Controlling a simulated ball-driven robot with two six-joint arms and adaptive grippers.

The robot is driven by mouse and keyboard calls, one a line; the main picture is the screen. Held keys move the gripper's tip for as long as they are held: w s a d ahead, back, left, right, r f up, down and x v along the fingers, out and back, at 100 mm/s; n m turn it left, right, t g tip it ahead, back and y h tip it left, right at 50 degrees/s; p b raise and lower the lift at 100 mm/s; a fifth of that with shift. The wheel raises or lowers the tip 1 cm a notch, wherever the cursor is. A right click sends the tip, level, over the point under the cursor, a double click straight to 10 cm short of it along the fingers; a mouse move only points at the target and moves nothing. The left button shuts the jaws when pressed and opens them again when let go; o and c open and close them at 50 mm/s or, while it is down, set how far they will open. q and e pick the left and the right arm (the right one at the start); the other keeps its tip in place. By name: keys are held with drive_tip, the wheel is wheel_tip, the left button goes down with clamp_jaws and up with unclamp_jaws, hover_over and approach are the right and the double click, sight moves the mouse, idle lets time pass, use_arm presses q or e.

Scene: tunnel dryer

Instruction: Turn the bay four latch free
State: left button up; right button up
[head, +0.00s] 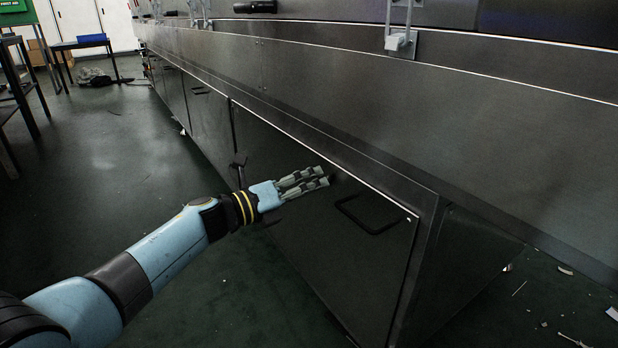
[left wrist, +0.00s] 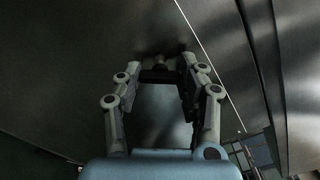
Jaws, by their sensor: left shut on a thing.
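The dark bay door (head: 300,230) is a flat panel low on the dryer's side, with a black bar handle (head: 368,212) near its right end. My left gripper (head: 322,176) reaches in from the left and lies against the upper part of this door, left of the handle. In the left wrist view the two fingers close around a small dark latch (left wrist: 160,74) at the panel's surface. My right gripper is in neither view.
A small black fitting (head: 239,159) sits at the door's left side. More lower panels (head: 208,115) run away to the left. The floor (head: 130,150) between is mostly clear; litter lies at lower right.

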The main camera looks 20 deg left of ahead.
use_arm(q)
drive_tip(key=shift+n+p, duration=1.55)
drive_tip(key=shift+n, duration=2.15)
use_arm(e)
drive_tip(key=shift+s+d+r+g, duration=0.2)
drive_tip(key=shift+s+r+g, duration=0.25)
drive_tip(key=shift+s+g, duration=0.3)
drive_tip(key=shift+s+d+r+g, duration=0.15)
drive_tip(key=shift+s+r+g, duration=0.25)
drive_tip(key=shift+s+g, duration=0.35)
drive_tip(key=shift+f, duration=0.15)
use_arm(q)
drive_tip(key=o, duration=1.2)
drive_tip(key=v, duration=1.2)
drive_tip(key=shift+a, duration=0.1)
drive_tip(key=shift+f, duration=0.1)
